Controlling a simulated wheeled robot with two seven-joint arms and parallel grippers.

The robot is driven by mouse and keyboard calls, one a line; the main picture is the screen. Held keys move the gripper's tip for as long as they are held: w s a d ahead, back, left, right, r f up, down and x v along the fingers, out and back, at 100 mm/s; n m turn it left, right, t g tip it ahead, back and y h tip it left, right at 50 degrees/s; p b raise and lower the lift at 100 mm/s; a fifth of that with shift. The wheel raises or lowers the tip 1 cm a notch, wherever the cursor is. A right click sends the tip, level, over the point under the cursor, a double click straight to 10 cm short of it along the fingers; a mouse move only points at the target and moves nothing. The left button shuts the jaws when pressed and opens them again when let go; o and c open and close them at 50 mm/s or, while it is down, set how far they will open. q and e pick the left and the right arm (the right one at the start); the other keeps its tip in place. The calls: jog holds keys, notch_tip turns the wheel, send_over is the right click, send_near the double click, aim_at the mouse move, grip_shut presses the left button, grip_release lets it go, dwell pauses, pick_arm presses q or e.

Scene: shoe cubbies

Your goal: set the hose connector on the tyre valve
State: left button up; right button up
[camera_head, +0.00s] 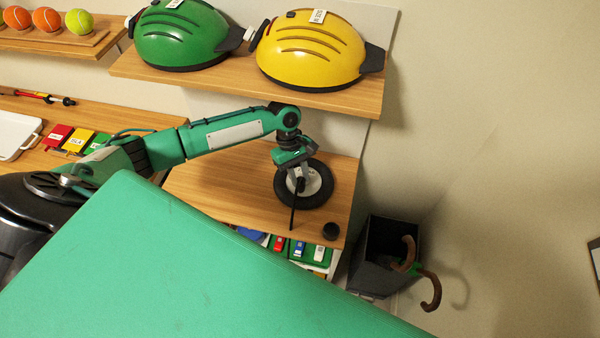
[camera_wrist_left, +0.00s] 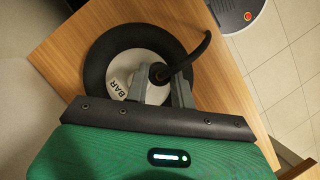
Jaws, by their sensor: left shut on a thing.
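The black tyre (camera_head: 318,198) with a pale hub lies on the lower wooden shelf in the head view. It also shows in the left wrist view (camera_wrist_left: 97,62), with a white disc marked BAR inside it. My left gripper (camera_head: 300,182) is over the hub, pointing down. In the left wrist view its grey fingers (camera_wrist_left: 160,84) are shut on the black hose connector (camera_wrist_left: 159,71). The black hose (camera_wrist_left: 199,49) curves away from it over the tyre. The valve is hidden, and I cannot tell whether the connector touches it. My right gripper is not in view.
A green helmet (camera_head: 180,38) and a yellow helmet (camera_head: 308,52) sit on the shelf above. A dark bin (camera_head: 372,262) with curved brown handles stands at the right. Coloured boxes (camera_head: 318,254) lie below.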

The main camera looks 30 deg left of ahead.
pick_arm(q)
jog(key=shift+f, duration=0.55)
jog(key=o, duration=0.7)
jog(key=shift+r, duration=0.1)
